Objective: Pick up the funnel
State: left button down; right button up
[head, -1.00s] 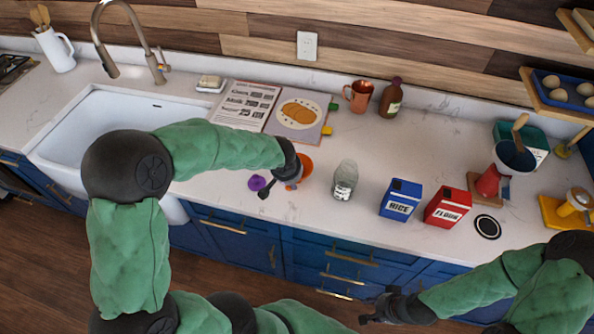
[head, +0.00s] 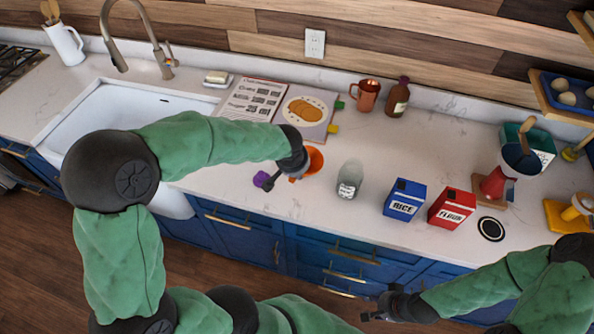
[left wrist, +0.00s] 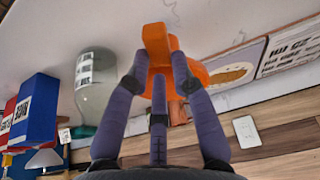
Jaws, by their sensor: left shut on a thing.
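The orange funnel (head: 315,161) is at the counter's front part, left of the glass jar, partly hidden by my left gripper (head: 286,178).
The blue rice box (head: 404,200) and red flour box (head: 452,208) stand farther right. An open cookbook (head: 253,99) lies behind. The sink (head: 75,115) is left.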

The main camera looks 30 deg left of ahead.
pick_arm(q)
jog(key=s+d+r, duration=0.8)
jog(key=s, duration=0.1)
jog(key=shift+s+r+p, duration=0.25)
jog(key=shift+s+p, duration=0.1)
jog(key=shift+p, duration=0.1)
pick_arm(e)
jog(key=shift+r, duration=0.5)
pick_arm(q)
jog(key=shift+r, duration=0.1)
pick_arm(e)
jog(key=shift+r, duration=0.1)
